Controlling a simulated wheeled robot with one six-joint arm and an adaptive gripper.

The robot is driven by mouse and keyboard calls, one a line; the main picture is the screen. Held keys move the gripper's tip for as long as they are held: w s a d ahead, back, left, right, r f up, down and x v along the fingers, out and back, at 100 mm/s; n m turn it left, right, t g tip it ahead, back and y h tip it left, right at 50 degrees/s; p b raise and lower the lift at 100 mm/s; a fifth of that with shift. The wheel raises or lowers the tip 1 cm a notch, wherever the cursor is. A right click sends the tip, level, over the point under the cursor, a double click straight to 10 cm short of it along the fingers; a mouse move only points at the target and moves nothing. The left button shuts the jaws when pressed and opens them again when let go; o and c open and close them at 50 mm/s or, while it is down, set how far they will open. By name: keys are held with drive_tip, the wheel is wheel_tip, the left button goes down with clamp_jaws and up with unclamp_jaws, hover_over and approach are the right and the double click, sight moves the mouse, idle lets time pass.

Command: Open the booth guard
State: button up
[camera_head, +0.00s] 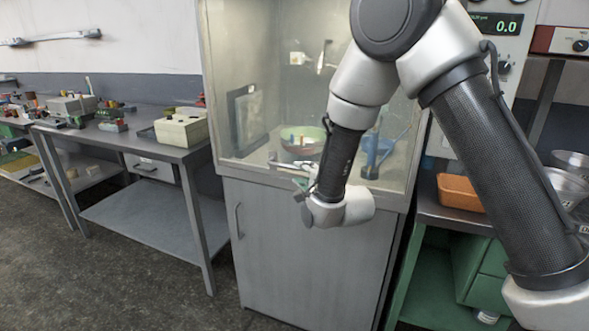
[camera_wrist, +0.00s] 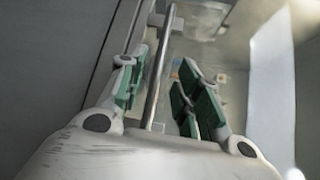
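The booth is a clear-walled enclosure on a grey cabinet, and its transparent guard (camera_head: 285,85) faces me in the head view. The guard looks closed. A slim grey metal bar (camera_wrist: 158,70), apparently a handle, runs between my gripper's fingers in the wrist view. My gripper (camera_wrist: 165,85) has green-padded fingers spread apart, one on each side of the bar, with a visible gap on the right; I cannot tell whether the left finger touches it. In the head view my gripper (camera_head: 299,184) is at the booth's lower front, partly hidden by my wrist.
A grey workbench (camera_head: 145,141) stands left with a beige box (camera_head: 181,128). At right, an orange tray (camera_head: 459,192) and metal pans (camera_head: 567,185) sit on a bench. Floor at left is clear.

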drive_tip(key=x, duration=0.6)
drive_tip(key=shift+d, duration=0.1)
clamp_jaws()
